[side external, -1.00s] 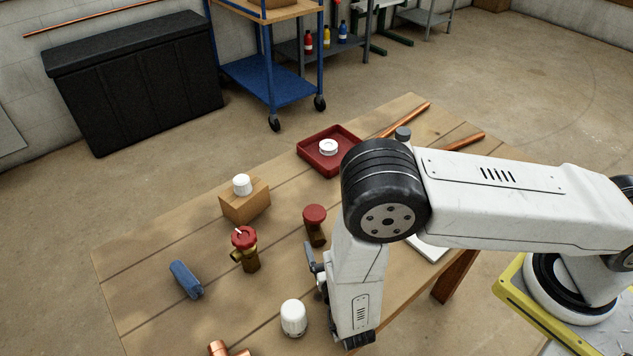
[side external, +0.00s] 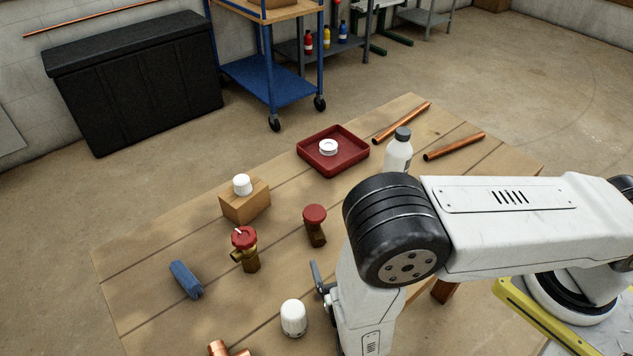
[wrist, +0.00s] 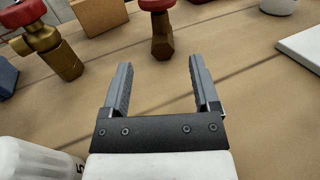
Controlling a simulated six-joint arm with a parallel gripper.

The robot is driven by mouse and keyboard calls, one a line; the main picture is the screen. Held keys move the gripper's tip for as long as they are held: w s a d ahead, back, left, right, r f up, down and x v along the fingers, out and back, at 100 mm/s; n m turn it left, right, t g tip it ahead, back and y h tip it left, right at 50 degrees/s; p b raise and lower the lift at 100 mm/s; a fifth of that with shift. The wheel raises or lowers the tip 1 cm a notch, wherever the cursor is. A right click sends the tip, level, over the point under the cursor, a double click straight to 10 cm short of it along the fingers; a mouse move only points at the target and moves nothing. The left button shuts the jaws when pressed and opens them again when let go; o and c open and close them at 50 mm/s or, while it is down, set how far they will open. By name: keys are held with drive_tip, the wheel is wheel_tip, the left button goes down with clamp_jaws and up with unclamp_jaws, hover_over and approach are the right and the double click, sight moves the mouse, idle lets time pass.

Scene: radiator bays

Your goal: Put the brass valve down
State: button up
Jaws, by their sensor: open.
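A brass valve (side external: 245,252) with a red handwheel and a side outlet stands upright on the wooden table, and shows at upper left in the wrist view (wrist: 48,48). A second red-topped piece (side external: 315,226), with a plainer, darker brass body, stands to its right; in the wrist view it is beyond my fingers (wrist: 162,40). I cannot tell for sure which one the task names. My gripper (wrist: 160,75) is open, with bare table between its fingers.
A white radiator knob (side external: 293,318) stands close left of my gripper. A blue piece (side external: 186,279), a block (side external: 245,205) with a white cap, copper fittings (side external: 222,348), a red tray (side external: 353,165), a bottle (side external: 398,152) and copper pipes (side external: 455,146) surround clear table.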

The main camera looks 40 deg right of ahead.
drive_tip(key=shift+w+d+r+m+g+h, duration=0.2)
drive_tip(key=shift+d+r+m+g+h, duration=0.1)
drive_tip(key=shift+d+m+h, duration=0.2)
drive_tip(key=d+r+m+g+h, duration=0.1)
drive_tip(key=d+m+g, duration=0.1)
drive_tip(key=d, duration=0.1)
drive_tip(key=d+r+m+g+h, duration=0.1)
drive_tip(key=d+m+g+h, duration=0.1)
drive_tip(key=d+m+g, duration=0.1)
drive_tip(key=d+r+m+g+h, duration=0.1)
drive_tip(key=d+m+g, duration=0.1)
drive_tip(key=d, duration=0.1)
drive_tip(key=shift+r+m+g+h, duration=0.3)
drive_tip(key=shift+r+g+h, duration=0.1)
drive_tip(key=s+d+r+m+g+y, duration=0.6)
drive_tip(key=m+g, duration=0.4)
drive_tip(key=m, duration=0.4)
drive_tip(key=w+d+r+m+t+y, duration=0.2)
drive_tip(key=d+r+m+t+y, duration=0.1)
drive_tip(key=m, duration=0.6)
wheel_tip(320, 180, up, 2)
drive_tip(key=t+y, duration=0.1)
drive_tip(key=y, duration=0.2)
drive_tip(key=shift+w+y, duration=0.3)
